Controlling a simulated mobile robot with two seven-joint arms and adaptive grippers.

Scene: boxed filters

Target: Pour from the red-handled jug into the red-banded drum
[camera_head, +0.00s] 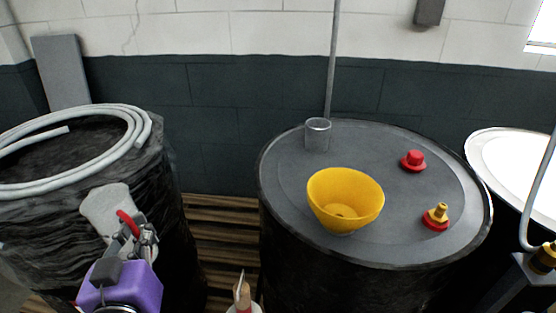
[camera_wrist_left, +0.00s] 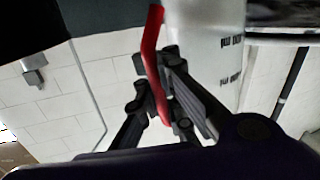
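The pale grey jug (camera_head: 105,212) with a red handle (camera_head: 127,222) is at the left in the head view, in front of the black-wrapped drum. My left gripper (camera_head: 138,238) has its fingers closed around the handle; in the left wrist view the red handle (camera_wrist_left: 157,70) runs between the fingers, beside the whitish jug body (camera_wrist_left: 208,45). The jug's mouth and contents cannot be made out. A dark drum (camera_head: 290,225) with a yellow funnel (camera_head: 345,200) on its lid stands right of centre. No red band shows on any drum. My right gripper is not in view.
On the dark drum's lid are a clear cup (camera_head: 318,135), a red cap (camera_head: 413,160) and a red-and-yellow fitting (camera_head: 436,217). A grey hose (camera_head: 140,130) lies coiled on the left drum. A white-topped drum (camera_head: 500,150) is at right. A pointed-tip object (camera_head: 243,293) shows at bottom.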

